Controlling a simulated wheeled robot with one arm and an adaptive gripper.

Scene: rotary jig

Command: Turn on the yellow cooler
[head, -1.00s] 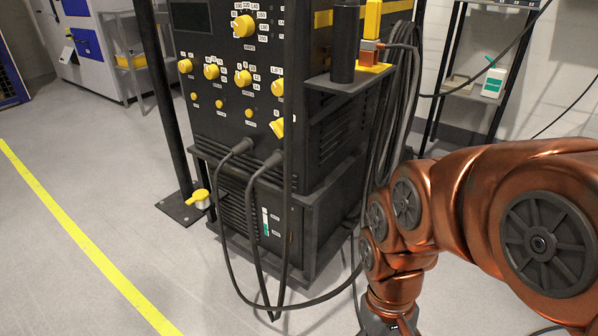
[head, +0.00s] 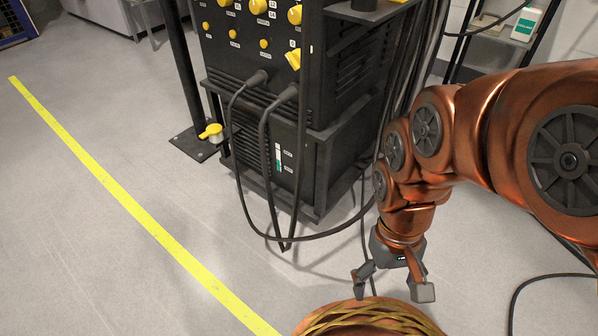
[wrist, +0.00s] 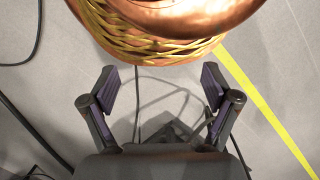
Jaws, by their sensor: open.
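The black machine stack with yellow controls (head: 355,60) stands at the upper middle of the head view, its top cut off. Its lower black unit (head: 335,170) carries a narrow level gauge with green in it. A larger yellow knob or switch (head: 293,59) sits near the front right edge above the cables. I cannot tell which part is the yellow cooler. My gripper (head: 392,290) is open and empty, pointing down in front of and right of the stack, clear of it.
Black cables (head: 267,190) loop from the machine's front down toward the floor. A dark post (head: 182,75) with a base plate stands left of it, beside a small yellow-capped item (head: 211,132). A yellow floor line (head: 130,210) crosses open floor at left.

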